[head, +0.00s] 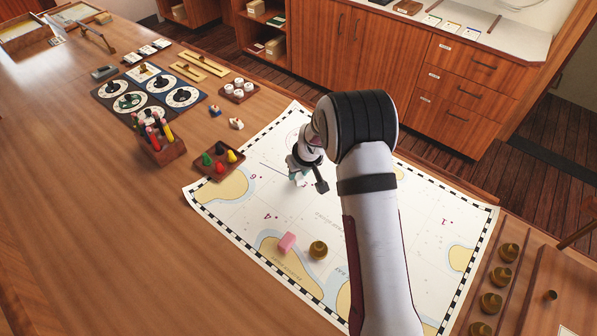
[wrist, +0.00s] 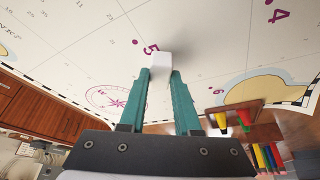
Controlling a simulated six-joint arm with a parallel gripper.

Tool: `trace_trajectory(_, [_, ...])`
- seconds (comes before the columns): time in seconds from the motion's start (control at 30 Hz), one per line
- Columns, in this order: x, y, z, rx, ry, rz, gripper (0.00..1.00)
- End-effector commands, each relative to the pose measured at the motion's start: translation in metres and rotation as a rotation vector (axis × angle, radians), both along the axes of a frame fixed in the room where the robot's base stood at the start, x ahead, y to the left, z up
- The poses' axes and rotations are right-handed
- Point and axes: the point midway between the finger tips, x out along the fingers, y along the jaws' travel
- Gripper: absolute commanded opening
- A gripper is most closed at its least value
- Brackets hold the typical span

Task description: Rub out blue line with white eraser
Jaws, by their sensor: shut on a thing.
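My gripper (wrist: 160,80) has its teal fingers closed on the white eraser (wrist: 160,61), which shows between the fingertips in the wrist view, beside a magenta 5 on the chart. In the head view my gripper (head: 298,178) is low over the upper middle of the chart (head: 235,218); the eraser is mostly hidden there. I cannot tell whether the eraser touches the paper. A thin dark line (head: 272,167) lies on the chart just left of my gripper; its colour is too small to tell. I cannot make out a blue line in the wrist view.
A pink block (head: 287,242) and a brass weight (head: 318,250) sit on the chart. A wooden tray of coloured pieces (head: 219,162) stands at its left edge, near a pen holder (head: 160,145). Brass weights (head: 491,303) line the right. My arm covers the chart's middle right.

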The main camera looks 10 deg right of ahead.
Motion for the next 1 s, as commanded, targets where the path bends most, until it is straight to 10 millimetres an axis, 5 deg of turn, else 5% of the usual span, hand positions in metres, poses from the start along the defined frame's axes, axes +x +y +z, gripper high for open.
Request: trace_trajectory(1.0, [0.0002, 0.0, -0.007, 0.0, 0.0, 0.0, 0.0])
